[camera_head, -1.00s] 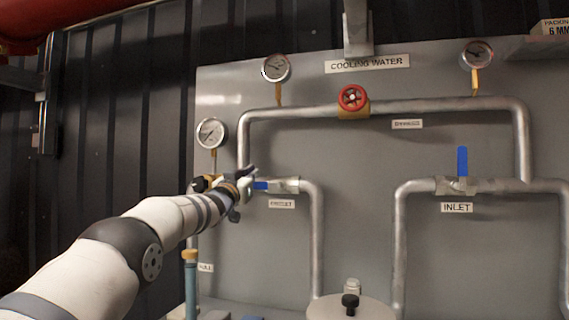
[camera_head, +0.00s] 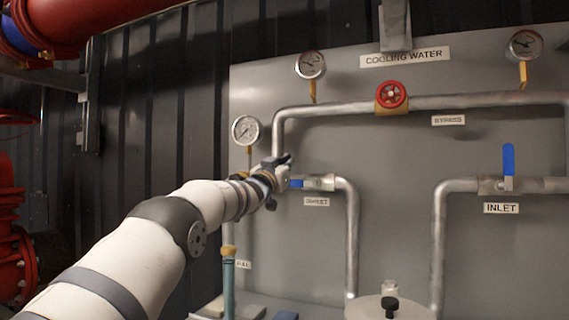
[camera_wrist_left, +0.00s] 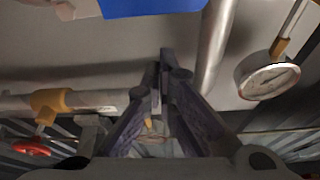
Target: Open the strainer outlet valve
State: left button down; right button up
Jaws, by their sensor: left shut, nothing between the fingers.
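The strainer outlet valve, with a label below that seems to read OUTLET (camera_head: 316,201), sits on a grey pipe left of centre in the head view. Its blue handle (camera_head: 296,183) lies roughly along the pipe; part of it may be hidden by my gripper. The blue also fills the top of the left wrist view (camera_wrist_left: 150,8). My left gripper (camera_head: 284,160) is just left of and above the handle. In the wrist view its fingers (camera_wrist_left: 163,62) are together and empty, below the blue handle in the picture. I cannot tell whether they touch it. My right gripper is not in view.
A pressure gauge (camera_head: 246,130) is close to my left gripper. The bypass pipe with a red handwheel (camera_head: 391,95) runs above. The inlet valve's blue handle (camera_head: 508,160) stands upright at right.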

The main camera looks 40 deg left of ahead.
pick_arm(q)
jog(key=r+p+v, duration=0.1)
jog(key=v, duration=0.8)
jog(key=shift+s, duration=0.45)
jog(key=shift+d+f, duration=0.1)
